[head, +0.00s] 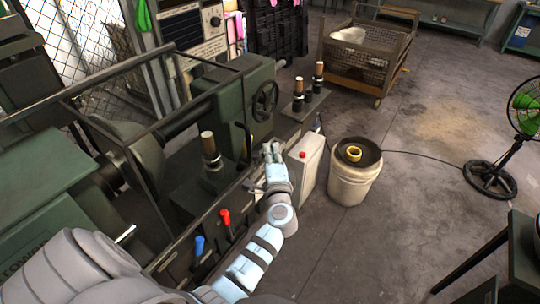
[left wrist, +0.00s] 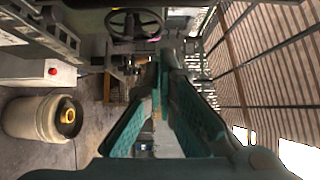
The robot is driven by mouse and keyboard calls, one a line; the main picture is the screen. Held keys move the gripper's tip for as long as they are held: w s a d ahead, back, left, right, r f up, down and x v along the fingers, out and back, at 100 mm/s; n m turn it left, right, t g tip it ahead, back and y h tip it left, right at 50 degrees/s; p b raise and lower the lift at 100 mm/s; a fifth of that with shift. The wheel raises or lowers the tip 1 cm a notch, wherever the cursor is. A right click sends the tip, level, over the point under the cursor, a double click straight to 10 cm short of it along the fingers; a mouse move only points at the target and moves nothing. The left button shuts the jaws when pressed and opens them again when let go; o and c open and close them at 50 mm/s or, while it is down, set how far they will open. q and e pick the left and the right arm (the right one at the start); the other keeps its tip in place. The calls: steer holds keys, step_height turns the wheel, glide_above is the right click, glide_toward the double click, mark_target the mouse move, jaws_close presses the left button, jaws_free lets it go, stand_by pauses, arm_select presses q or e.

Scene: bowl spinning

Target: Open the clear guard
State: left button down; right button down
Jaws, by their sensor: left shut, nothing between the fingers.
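The clear guard (head: 186,110) is a dark-framed see-through panel over the green lathe at the left of the head view. Its frame is down across the machine, and the clear sheet itself is hard to make out. My left gripper (head: 270,150) is at the front right end of the lathe, to the right of the guard and apart from its frame. Its fingers are together and empty; they also show in the left wrist view (left wrist: 163,58). My right gripper is not in view.
Red (head: 225,217) and blue (head: 199,245) handles sit on the lathe front. A handwheel (head: 265,99) is behind the gripper. A box with a red button (head: 309,165) and a bucket (head: 352,185) stand to the right. Open floor lies beyond, with a green fan (head: 527,101).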

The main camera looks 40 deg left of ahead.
arm_select(q)
steer(key=a, duration=0.1)
steer(key=a+p, duration=0.1)
steer(key=a, duration=0.1)
steer(key=a+p, duration=0.1)
steer(key=shift+w+a+f, duration=0.1)
steer(key=shift+w+a, duration=0.25)
